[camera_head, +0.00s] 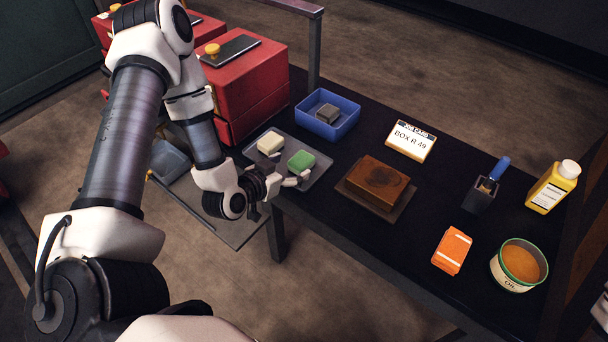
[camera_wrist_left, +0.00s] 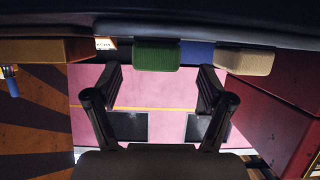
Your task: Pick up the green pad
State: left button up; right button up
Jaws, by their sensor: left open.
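The green pad (camera_head: 301,160) lies on a grey tray (camera_head: 318,172) near the left front edge of the dark table. A cream pad (camera_head: 270,143) lies on the same tray, to its left. My left gripper (camera_head: 292,182) is open and empty at the front edge of the tray, just short of the green pad. In the left wrist view, the green pad (camera_wrist_left: 157,54) shows ahead of the gap between the open fingers (camera_wrist_left: 161,80), and the cream pad (camera_wrist_left: 246,60) is to the right of it. My right gripper is not in view.
A blue bin (camera_head: 345,129) with a grey block stands behind the tray. Red cabinets (camera_head: 255,98) stand at the left. A brown block (camera_head: 377,181) on a plate is to the right.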

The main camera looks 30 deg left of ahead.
aim_at(299, 161)
pick_arm(q)
jog(key=x, duration=0.6)
jog(key=shift+w+d+r+b, duration=0.2)
jog(key=shift+w+b, duration=0.1)
jog(key=shift+r, duration=0.1)
jog(key=shift+c, duration=1.4)
jog(key=c, duration=1)
jog(key=shift+c, duration=0.2)
